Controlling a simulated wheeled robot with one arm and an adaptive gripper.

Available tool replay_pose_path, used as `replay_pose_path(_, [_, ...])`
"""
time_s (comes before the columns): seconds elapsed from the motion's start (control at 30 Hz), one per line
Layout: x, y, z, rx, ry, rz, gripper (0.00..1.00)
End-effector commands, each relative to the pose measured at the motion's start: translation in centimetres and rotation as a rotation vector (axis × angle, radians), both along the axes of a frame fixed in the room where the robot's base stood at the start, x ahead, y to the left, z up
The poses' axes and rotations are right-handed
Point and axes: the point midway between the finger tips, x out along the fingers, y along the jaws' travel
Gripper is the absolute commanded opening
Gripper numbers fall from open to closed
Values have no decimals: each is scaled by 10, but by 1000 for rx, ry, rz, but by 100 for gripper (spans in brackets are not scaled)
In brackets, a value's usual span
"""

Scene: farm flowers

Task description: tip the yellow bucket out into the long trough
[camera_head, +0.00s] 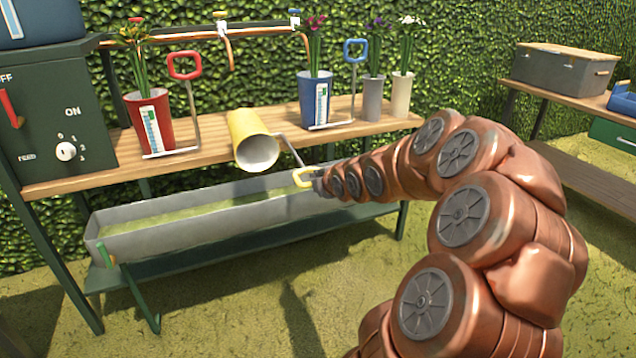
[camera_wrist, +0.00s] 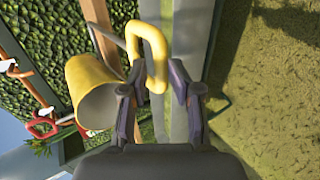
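The yellow bucket (camera_head: 252,140) hangs tilted in front of the shelf, its open mouth facing down toward the front, above the long grey trough (camera_head: 200,230). The trough holds a greenish layer. My gripper (camera_head: 312,176) is at the end of the bucket's metal arm, at the yellow loop handle (camera_head: 303,177). In the wrist view the bucket (camera_wrist: 92,90) is at left and the loop handle (camera_wrist: 152,52) sits between my gripper's two dark fingers (camera_wrist: 160,88). The fingers appear closed in on the handle. The bucket's inside looks empty where it shows.
A red pot (camera_head: 150,122) and a blue pot (camera_head: 314,98) with flowers stand on the wooden shelf (camera_head: 200,150), with two grey-white pots at right. A green control box (camera_head: 60,110) stands at left. A grey box (camera_head: 565,70) sits on the right table.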

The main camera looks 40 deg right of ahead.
Motion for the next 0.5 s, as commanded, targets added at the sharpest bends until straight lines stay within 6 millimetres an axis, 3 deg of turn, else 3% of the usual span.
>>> replay_pose_path(0.1, [0,0,0,0,0,-1,41])
replay_pose_path(0.5, [0,1,1,-1,0,2,41])
